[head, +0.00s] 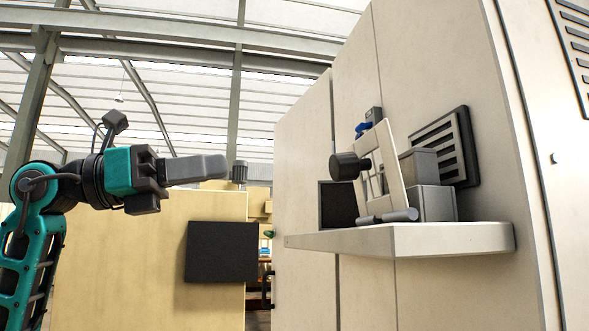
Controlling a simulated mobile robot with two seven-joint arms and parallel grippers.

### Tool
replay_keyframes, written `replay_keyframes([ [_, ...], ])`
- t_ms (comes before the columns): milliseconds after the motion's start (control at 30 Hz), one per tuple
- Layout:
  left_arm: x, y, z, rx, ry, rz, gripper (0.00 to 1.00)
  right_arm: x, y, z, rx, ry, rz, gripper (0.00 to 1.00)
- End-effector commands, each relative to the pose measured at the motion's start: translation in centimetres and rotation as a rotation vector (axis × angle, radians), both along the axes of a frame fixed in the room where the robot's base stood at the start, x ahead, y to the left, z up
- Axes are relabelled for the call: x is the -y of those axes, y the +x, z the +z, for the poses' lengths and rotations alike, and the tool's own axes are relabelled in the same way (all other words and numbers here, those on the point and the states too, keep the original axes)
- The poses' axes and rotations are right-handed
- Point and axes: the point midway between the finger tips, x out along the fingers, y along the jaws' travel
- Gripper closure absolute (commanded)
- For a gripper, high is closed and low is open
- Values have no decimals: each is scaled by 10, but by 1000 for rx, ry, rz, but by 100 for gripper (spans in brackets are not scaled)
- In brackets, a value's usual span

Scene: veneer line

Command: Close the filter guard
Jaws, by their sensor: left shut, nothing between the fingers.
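The filter guard (391,163) looks like a pale framed panel with a dark round knob (345,167) on its front. It stands steeply tilted above a pale shelf (440,240) on the cabinet wall, with grey boxes (432,203) behind it. A gap shows between its upper part and the boxes, so it appears open. A grey cylinder (390,216) lies along its lower edge. My left gripper (226,167) is shut and empty, pointing right. It is left of the knob and apart from it. My right gripper is not in view.
A dark louvred vent (462,150) is on the cabinet wall behind the boxes. A small blue part (362,129) shows above the guard. A black panel (221,252) hangs on the yellowish wall (120,255) below my gripper. Open air separates my gripper from the knob.

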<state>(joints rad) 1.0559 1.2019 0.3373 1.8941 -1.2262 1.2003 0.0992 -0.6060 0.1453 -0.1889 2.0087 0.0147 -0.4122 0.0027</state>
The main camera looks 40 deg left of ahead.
Motion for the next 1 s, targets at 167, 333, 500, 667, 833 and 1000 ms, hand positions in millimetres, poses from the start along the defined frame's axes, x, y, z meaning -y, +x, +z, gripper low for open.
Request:
replay_keyframes([
  [167, 5, 11, 0, -5, 28, 28, 100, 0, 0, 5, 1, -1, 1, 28],
  [333, 24, 33, 7, -4, 25, 23, 100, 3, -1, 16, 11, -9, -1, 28],
  [500, 49, 61, 14, -3, 24, 21, 100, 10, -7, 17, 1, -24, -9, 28],
  [667, 69, 84, 18, -3, 23, 21, 100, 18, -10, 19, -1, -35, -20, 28],
  [833, 82, 101, 20, -3, 21, 23, 100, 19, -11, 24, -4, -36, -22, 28],
  [1000, 87, 108, 20, -4, 22, 25, 100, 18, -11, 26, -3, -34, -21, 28],
])
